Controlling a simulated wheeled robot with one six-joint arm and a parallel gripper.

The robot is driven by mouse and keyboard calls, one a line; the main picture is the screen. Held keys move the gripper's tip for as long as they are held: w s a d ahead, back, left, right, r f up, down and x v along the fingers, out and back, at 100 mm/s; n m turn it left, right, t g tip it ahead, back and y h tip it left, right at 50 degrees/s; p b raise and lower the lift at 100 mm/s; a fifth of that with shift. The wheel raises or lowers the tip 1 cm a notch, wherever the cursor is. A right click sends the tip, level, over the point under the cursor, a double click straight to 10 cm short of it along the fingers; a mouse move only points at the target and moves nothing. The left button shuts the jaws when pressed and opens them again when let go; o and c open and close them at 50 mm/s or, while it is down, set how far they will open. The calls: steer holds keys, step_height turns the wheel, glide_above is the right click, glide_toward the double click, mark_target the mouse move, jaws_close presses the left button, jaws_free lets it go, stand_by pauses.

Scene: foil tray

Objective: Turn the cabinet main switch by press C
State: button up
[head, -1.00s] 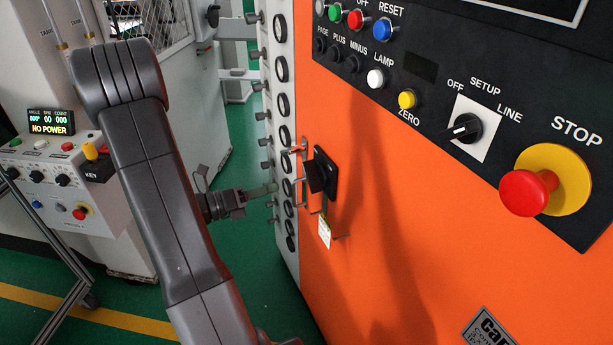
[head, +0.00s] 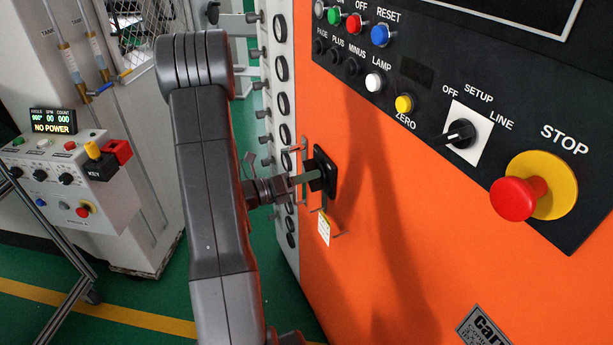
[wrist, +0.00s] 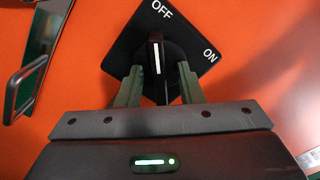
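The cabinet main switch is a black square plate (wrist: 118,58) with OFF and ON in white. Its black knob (wrist: 157,62) carries a white line that points toward OFF. In the head view the switch (head: 325,172) sits on the orange cabinet front, partly hidden by my fingers. My gripper (wrist: 161,80) is at the switch, with one green finger on each side of the knob. Gaps show between the fingers and the knob, so it is open. I cannot tell how deep the fingertips reach.
A metal hook or handle (wrist: 27,80) is left of the switch. A tag (head: 324,228) hangs below it. The black control panel (head: 425,110) with buttons, a selector and a red STOP button (head: 514,198) is up and right. A console (head: 70,185) reading NO POWER stands left.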

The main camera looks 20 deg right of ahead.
jaws_close()
steer(key=shift+f+m+b, duration=0.15)
steer(key=shift+m+b, duration=0.15)
steer(key=shift+b, duration=0.3)
steer(key=shift+m+b, duration=8.6)
steer(key=shift+b, duration=2.65)
